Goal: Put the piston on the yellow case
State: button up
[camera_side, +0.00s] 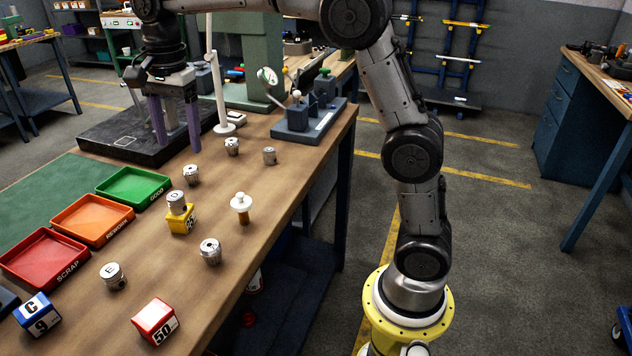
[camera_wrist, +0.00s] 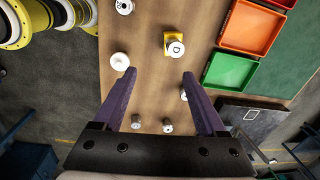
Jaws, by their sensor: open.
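The yellow case (camera_side: 181,224) stands in the middle of the wooden bench, and a grey metal piston (camera_side: 177,202) sits upright on top of it. In the wrist view the yellow case (camera_wrist: 166,40) shows around the piston's top (camera_wrist: 176,49), which bears a letter that looks like D. My gripper (camera_side: 178,146), with purple fingers, is open and empty. It is above the far part of the bench, over the dark plate and apart from the case. In the wrist view its fingers (camera_wrist: 158,73) point toward the case.
Other pistons stand around: (camera_side: 191,175) behind the case, (camera_side: 211,251) in front, (camera_side: 113,275) near the red tray (camera_side: 45,258). Orange (camera_side: 92,220) and green (camera_side: 133,187) trays lie left. A white-topped plug (camera_side: 241,207) stands right.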

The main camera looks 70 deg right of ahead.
jog(key=s+d+f+n+t, duration=0.1)
jog(key=s+f+n+t, duration=0.1)
jog(key=s+n, duration=0.6)
jog(key=s+d+f+n+t, duration=0.1)
jog(key=s+f+n, duration=0.3)
jog(key=s, duration=1.6)
jog(key=n+t, duration=0.1)
jog(key=n, duration=0.3)
jog(key=shift+n+t, duration=0.4)
